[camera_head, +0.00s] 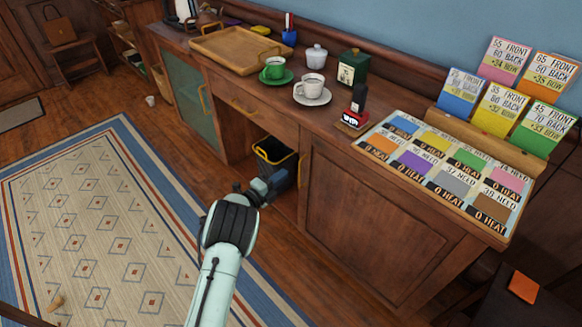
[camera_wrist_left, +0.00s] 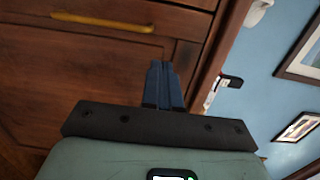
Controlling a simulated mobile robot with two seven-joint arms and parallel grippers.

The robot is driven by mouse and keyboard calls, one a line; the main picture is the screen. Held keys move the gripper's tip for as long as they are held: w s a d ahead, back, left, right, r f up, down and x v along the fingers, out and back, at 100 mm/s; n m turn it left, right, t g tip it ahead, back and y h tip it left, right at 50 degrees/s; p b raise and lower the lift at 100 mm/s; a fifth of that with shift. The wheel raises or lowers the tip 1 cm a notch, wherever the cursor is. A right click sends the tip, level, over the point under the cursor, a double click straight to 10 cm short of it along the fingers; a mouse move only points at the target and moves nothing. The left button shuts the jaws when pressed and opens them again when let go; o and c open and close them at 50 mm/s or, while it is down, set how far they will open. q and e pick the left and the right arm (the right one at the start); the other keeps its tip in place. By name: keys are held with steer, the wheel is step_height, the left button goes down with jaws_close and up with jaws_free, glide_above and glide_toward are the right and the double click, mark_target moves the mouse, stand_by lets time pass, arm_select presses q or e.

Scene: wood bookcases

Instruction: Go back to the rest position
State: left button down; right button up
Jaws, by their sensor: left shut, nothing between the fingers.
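My left arm reaches in from the bottom of the head view, and my left gripper (camera_head: 272,186) is low in front of the wooden sideboard (camera_head: 375,215), below the level of its top. In the left wrist view the two blue fingers of the gripper (camera_wrist_left: 164,84) are together, with nothing between them. They point toward the sideboard's wooden front, where a drawer with a yellow handle (camera_wrist_left: 103,22) shows. My right gripper does not show in either view.
A black bin (camera_head: 275,155) stands in the sideboard's opening, close behind the left gripper. The top holds a wooden tray (camera_head: 232,60), a green cup (camera_head: 275,68), a white cup (camera_head: 313,85), a stamp (camera_head: 356,110) and a card board (camera_head: 440,168).

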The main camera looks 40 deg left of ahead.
arm_select(q)
steer(key=shift+s+a, duration=0.15)
steer(key=shift+s, duration=0.65)
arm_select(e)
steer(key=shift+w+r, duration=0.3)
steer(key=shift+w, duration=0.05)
